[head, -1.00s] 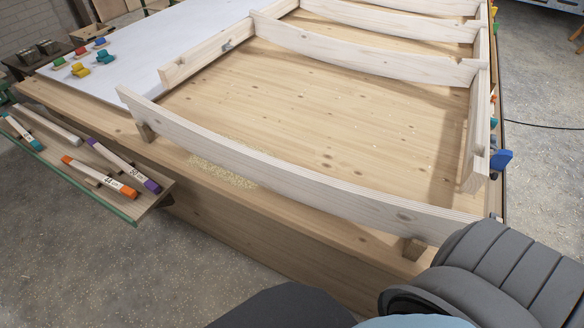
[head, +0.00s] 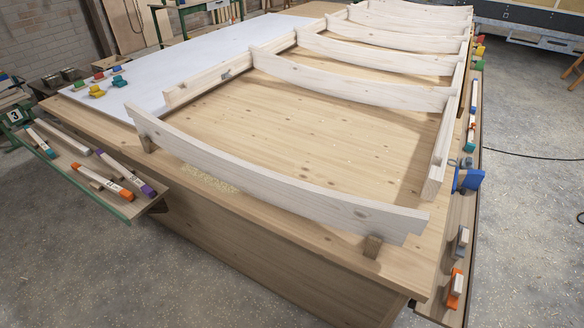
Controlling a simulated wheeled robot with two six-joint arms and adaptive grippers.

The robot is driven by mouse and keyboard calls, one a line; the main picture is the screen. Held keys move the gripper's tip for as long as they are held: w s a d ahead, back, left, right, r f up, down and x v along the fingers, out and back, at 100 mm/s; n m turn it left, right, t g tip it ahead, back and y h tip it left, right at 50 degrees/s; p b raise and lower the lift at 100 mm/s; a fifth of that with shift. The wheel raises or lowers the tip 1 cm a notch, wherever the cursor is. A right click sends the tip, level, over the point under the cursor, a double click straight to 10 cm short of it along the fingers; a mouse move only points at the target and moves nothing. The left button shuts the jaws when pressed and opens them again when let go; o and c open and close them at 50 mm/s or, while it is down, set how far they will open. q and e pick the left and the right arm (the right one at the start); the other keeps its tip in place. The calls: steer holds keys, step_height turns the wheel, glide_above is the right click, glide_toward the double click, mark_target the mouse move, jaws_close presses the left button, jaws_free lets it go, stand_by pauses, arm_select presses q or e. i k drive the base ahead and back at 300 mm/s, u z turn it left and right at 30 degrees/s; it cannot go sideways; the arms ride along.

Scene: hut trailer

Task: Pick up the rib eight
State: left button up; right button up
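A long, pale, curved wooden rib (head: 270,172) lies across the near end of the workbench in the head view, and I take it to be rib eight; no number is readable on it. It stands on edge on small wooden blocks, one near its left end (head: 147,145) and one near its right end (head: 372,247). It looks apart from the frame behind it, with a notch at its right end. Neither of my grippers is in view.
Similar ribs (head: 350,84) sit between two side rails behind it. A left side shelf (head: 125,205) holds marked sticks. Concrete floor is open at right.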

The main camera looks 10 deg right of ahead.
mark_target(360, 217)
steer(key=z, duration=0.95)
steer(key=i, duration=0.4)
